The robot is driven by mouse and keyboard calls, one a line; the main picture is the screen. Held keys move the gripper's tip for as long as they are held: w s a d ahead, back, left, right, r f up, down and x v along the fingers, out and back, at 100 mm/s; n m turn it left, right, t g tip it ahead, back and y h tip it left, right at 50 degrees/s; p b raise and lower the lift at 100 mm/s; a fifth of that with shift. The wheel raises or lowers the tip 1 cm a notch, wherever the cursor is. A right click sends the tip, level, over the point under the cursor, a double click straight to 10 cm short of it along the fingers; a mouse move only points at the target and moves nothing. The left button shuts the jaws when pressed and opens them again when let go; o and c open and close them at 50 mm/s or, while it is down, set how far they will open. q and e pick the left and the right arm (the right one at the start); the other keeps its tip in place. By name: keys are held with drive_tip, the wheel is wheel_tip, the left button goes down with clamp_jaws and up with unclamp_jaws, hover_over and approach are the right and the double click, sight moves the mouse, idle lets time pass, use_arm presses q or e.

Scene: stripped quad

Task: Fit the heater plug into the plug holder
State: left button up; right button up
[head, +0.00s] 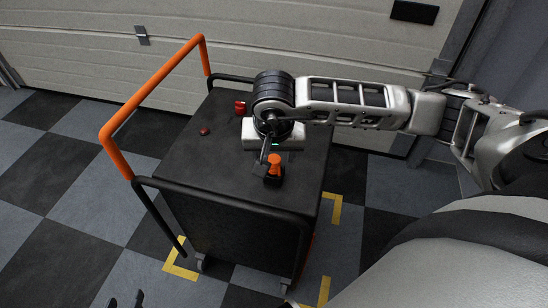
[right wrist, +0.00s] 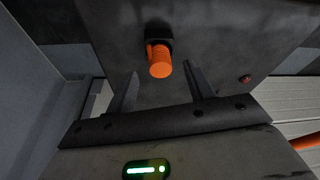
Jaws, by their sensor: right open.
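The orange heater plug (head: 275,160) stands upright at a small black block on the cart top, which looks like the plug holder (head: 273,179). How deep the plug sits in it cannot be told. In the right wrist view the plug (right wrist: 160,62) shows with the black holder (right wrist: 157,32) behind it. My right gripper (right wrist: 161,74) is open, its two fingers apart on either side of the plug's line, with no visible contact. In the head view the right gripper (head: 267,153) is right by the plug. My left gripper (head: 126,300) shows only two dark, separated fingertips at the bottom edge.
The dark cart top (head: 195,165) has an orange push handle (head: 150,90) at its left and black side rails. A red knob (head: 204,131) and another red piece (head: 240,107) are on the top. Its left part is clear. A garage door (head: 80,50) stands behind.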

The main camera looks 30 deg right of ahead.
use_arm(q)
drive_tip(key=r, duration=0.1)
drive_tip(key=r+p, duration=0.1)
drive_tip(key=r, duration=0.1)
drive_tip(key=shift+s+a, duration=0.1)
drive_tip(key=shift+a, duration=0.25)
use_arm(e)
drive_tip(key=v, duration=1.1)
drive_tip(key=shift+r, duration=0.3)
